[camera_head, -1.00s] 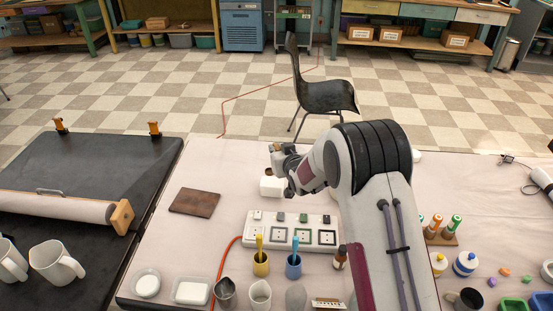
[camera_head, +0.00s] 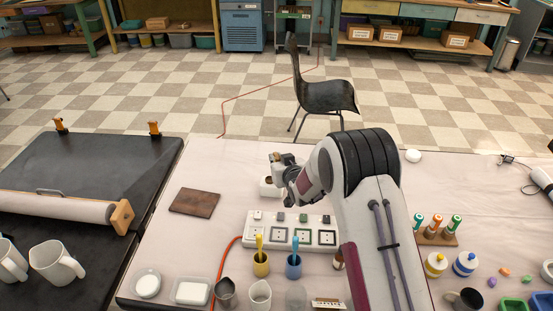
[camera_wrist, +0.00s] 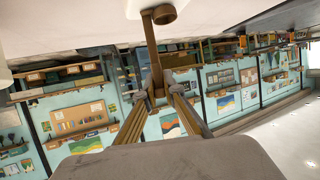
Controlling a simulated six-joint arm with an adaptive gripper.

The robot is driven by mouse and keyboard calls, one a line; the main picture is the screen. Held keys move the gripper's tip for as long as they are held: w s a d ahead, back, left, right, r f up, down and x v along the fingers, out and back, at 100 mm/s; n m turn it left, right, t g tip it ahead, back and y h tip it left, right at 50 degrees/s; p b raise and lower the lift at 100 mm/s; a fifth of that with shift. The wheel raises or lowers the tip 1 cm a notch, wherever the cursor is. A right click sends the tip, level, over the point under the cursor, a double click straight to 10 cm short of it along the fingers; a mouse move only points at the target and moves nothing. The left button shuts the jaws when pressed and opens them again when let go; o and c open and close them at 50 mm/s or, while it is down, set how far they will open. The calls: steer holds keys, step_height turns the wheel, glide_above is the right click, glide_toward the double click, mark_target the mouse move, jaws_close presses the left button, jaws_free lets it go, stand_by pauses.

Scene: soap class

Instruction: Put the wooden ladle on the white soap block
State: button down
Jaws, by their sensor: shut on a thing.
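The white soap block (camera_head: 266,191) stands on the light table, left of my gripper in the head view and partly hidden. My gripper (camera_wrist: 160,95) is shut on the handle of the wooden ladle (camera_wrist: 152,50). In the wrist view the handle runs from between the fingers to a round brown bowl near the tabletop. In the head view my gripper (camera_head: 280,165) is close to the soap block, and a small brown spot, likely the ladle bowl, overlaps the block's top. I cannot tell whether they touch.
A white power strip (camera_head: 291,231) lies in front of the block. A yellow cup (camera_head: 261,265) and a blue cup (camera_head: 293,267) stand nearer. A brown board (camera_head: 194,202) lies left, with clear cloth around it. Bottles and markers stand right of my arm.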

steer(key=shift+f, duration=0.15)
steer(key=c, duration=2.2)
jaws_free()
steer(key=shift+o, duration=0.2)
steer(key=shift+r, duration=0.2)
steer(key=v, duration=1.2)
steer(key=shift+d, duration=0.1)
